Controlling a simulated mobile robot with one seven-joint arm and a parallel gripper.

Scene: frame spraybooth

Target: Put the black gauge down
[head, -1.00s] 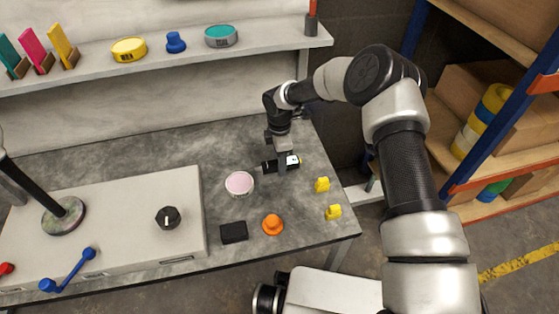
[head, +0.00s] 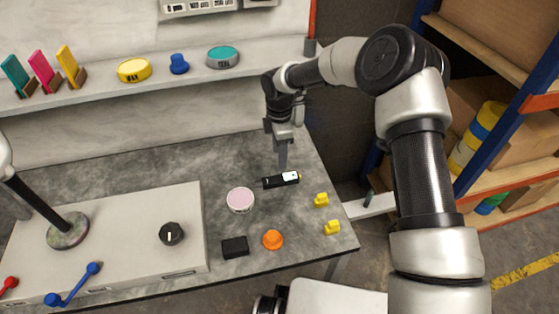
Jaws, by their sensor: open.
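The black gauge (head: 273,182), a slim black bar with a white face at its right end, lies on the grey worktop (head: 310,239) right of the round pink-topped tin. My gripper (head: 283,166) is open and points down just behind and above the gauge. Its fingers overlap in this view, so the gap between them does not show. A strip of worktop seems to show between the fingertips and the gauge.
Around the gauge are the pink tin (head: 240,200), a black block (head: 235,247), an orange knob (head: 273,240) and two yellow pieces (head: 321,200). A shelf (head: 200,84) with tins stands behind. A beige panel (head: 130,230) with a black dial fills the left.

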